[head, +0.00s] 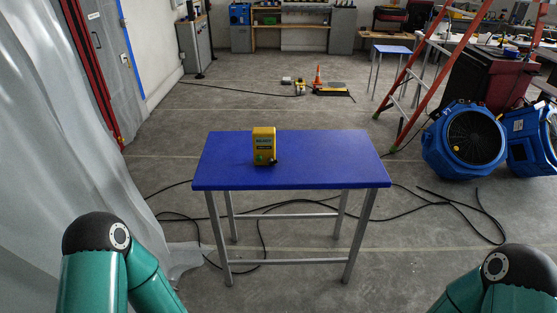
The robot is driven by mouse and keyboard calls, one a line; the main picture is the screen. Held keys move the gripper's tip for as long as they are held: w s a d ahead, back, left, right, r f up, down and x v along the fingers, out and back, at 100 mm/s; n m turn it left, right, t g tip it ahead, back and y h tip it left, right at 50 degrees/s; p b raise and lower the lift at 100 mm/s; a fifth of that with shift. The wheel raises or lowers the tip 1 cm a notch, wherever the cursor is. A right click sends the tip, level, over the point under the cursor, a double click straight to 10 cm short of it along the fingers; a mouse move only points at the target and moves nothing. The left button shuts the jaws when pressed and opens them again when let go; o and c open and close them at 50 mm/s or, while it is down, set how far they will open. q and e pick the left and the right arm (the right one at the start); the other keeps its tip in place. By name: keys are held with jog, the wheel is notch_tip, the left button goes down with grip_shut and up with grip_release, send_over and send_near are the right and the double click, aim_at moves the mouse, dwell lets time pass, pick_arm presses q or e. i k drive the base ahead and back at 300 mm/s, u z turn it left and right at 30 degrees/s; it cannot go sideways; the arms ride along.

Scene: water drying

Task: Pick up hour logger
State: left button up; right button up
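The hour logger appears to be the small yellow box (263,143) with a dark label on its front. My left and right arms come in at the bottom corners, well short of the table. Neither gripper is in view.
Blue air movers (465,140) stand on the floor at the right by an orange ladder (432,55). Black cables (440,198) lie around the table legs. Plastic sheeting (75,120) hangs at the left. The tabletop is otherwise clear.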

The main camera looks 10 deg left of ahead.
aim_at(263, 138)
jog(key=u, duration=0.7)
jog(key=i, duration=0.85)
